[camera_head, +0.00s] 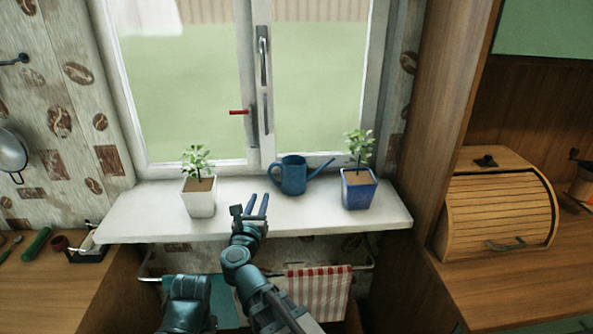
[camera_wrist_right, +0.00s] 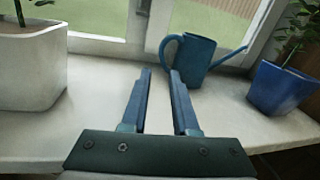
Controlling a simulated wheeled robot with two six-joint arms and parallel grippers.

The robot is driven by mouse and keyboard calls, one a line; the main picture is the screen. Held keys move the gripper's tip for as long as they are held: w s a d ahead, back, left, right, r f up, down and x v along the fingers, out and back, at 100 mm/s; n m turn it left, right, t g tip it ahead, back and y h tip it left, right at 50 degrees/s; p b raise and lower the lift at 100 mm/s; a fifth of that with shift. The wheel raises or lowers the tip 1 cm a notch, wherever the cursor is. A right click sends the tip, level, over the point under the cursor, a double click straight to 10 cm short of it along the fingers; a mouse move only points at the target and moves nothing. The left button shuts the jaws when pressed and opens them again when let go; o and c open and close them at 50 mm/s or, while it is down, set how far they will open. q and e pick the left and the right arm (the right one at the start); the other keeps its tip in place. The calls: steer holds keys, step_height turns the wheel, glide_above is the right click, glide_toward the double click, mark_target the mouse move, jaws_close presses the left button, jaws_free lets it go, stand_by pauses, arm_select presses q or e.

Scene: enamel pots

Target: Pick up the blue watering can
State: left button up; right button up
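The blue watering can (camera_head: 293,176) stands upright on the white windowsill between two potted plants. Its handle is on the left and its spout points right. It also shows in the right wrist view (camera_wrist_right: 194,62), just beyond the fingertips and a little to the right. My right gripper (camera_head: 257,204) is over the sill, in front and to the left of the can. Its two fingers (camera_wrist_right: 160,72) are apart with nothing between them, and a gap seems to remain between them and the can. My left gripper is not clearly visible.
A white pot (camera_head: 199,197) with a plant stands left of the gripper. A blue pot (camera_head: 358,189) with a plant stands close to the spout. The window (camera_head: 245,90) is right behind the can. A wooden bread box (camera_head: 499,208) is at the right. The sill (camera_head: 130,217) is otherwise clear.

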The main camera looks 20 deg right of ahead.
mark_target(270, 172)
steer(key=shift+w+d, duration=0.15)
steer(key=shift+d, duration=0.05)
steer(key=x, duration=1.4)
steer(key=shift+r, duration=0.15)
jaws_close()
stand_by(1.2)
